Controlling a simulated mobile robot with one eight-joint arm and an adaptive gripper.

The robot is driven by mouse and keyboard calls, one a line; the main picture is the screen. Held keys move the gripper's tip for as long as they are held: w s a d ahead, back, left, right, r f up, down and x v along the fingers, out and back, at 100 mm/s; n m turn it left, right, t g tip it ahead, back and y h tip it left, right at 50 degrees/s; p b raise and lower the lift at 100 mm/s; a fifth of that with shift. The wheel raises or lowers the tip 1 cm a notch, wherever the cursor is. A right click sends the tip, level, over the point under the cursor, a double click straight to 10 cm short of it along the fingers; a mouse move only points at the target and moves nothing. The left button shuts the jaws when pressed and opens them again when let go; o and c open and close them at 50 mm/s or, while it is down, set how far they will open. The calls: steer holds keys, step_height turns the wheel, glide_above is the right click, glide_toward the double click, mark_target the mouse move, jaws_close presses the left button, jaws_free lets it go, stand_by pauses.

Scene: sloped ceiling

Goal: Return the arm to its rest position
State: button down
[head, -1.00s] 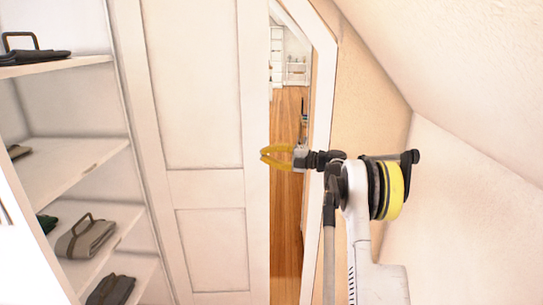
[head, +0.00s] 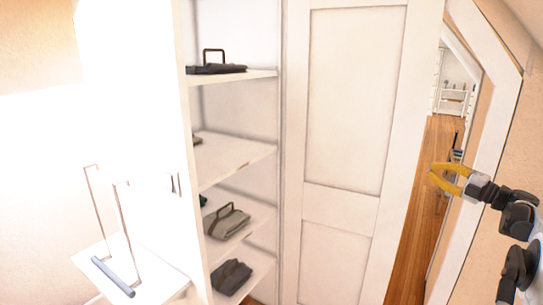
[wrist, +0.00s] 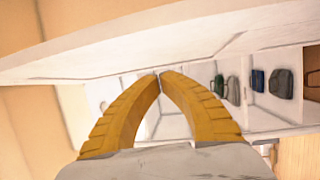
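My gripper (head: 432,173) has yellow fingers and is at the right side of the head view, in front of the gap beside the white door (head: 345,100). In the wrist view my gripper (wrist: 160,76) shows its two curved fingers meeting at the tips, with nothing held between them. My arm runs off the right edge of the head view, so most of it is hidden.
White shelves (head: 240,158) with folded bags, such as a grey-brown one (head: 228,222), stand left of the door. A white ledge (head: 165,278) bears a grey bar at lower left. A wooden floor (head: 425,215) shows through the doorway. A wall slopes at far right.

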steer(key=w+a+r+m+t+h, duration=0.1)
steer(key=a+r+m+t+h, duration=0.3)
steer(key=r, duration=0.6)
steer(key=w+a+r+m+t+h, duration=0.1)
steer(key=a+r+m+h, duration=0.4)
steer(key=r, duration=0.5)
steer(key=s+a+r+m+g+h, duration=0.1)
steer(key=s+a+m+h, duration=0.5)
steer(key=m, duration=0.3)
steer(key=s+a+f+m+g+y, duration=0.1)
steer(key=s+a+f+g, duration=0.3)
steer(key=s+a+f, duration=0.4)
steer(key=s+a+f+m+g+y, duration=0.2)
steer(key=s+a+f, duration=0.7)
steer(key=s+f, duration=0.5)
steer(key=s+a+f+m+g+y, duration=0.1)
steer(key=s+a+f+m+g, duration=0.2)
steer(key=s+a+f+g, duration=0.4)
steer(key=s+a+f, duration=0.1)
steer(key=s+f, duration=0.3)
steer(key=s, duration=0.4)
steer(key=shift+s+a+y, duration=0.25)
steer(key=shift+s+y, duration=0.05)
steer(key=shift+s, duration=0.05)
